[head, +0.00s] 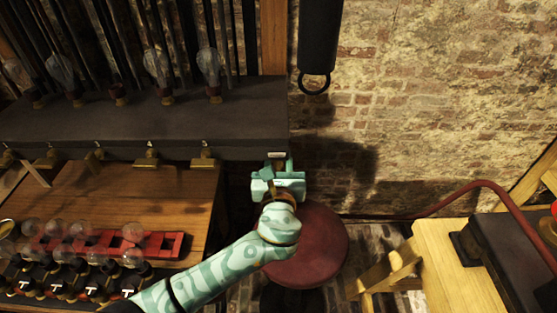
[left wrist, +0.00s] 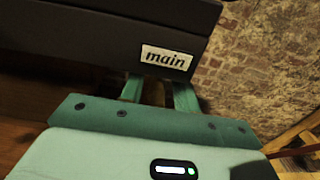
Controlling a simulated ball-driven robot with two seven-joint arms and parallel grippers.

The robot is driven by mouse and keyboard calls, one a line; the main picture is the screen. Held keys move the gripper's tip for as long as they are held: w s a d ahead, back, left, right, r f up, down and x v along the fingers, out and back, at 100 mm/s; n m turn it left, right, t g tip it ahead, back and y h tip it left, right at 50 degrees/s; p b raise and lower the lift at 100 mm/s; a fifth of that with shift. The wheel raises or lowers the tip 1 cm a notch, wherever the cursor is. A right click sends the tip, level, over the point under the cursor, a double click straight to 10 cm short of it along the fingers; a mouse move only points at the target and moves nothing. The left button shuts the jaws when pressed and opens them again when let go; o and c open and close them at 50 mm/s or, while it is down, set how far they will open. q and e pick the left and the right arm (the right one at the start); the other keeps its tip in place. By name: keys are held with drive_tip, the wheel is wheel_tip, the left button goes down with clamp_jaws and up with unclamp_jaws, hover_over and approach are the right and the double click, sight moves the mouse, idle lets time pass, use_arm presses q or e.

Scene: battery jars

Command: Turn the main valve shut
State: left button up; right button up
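A small white label reading "main" (left wrist: 166,57) is on the front face of the dark bench (left wrist: 90,30), near its right end. The label also shows in the head view (head: 277,154). My left gripper (head: 279,163) is right at the bench's right end, just below the label. In the left wrist view its two green fingers (left wrist: 160,92) stand apart, reaching under the bench edge. The main valve itself is hidden behind the fingers and gripper body, and no grasp on it can be made out. My right gripper is not in view.
Several brass taps (head: 204,160) line the bench front to the left. Glass bulbs (head: 208,66) stand on top. A red rack (head: 108,244) with glass pieces is on the wooden table. A round red stool (head: 313,248) is below the gripper. A dark cylinder (head: 318,38) hangs above.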

use_arm(q)
clamp_jaws()
drive_tip(key=shift+d+r+m+p, duration=0.15)
drive_tip(key=shift+m+p, duration=0.55)
drive_tip(key=shift+p, duration=0.45)
drive_tip(key=shift+f, duration=0.25)
drive_tip(key=shift+o, duration=0.6)
unclamp_jaws()
drive_tip(key=shift+s, duration=0.1)
drive_tip(key=s+p, duration=0.1)
drive_tip(key=s, duration=1.5)
drive_tip(key=shift+s, duration=0.1)
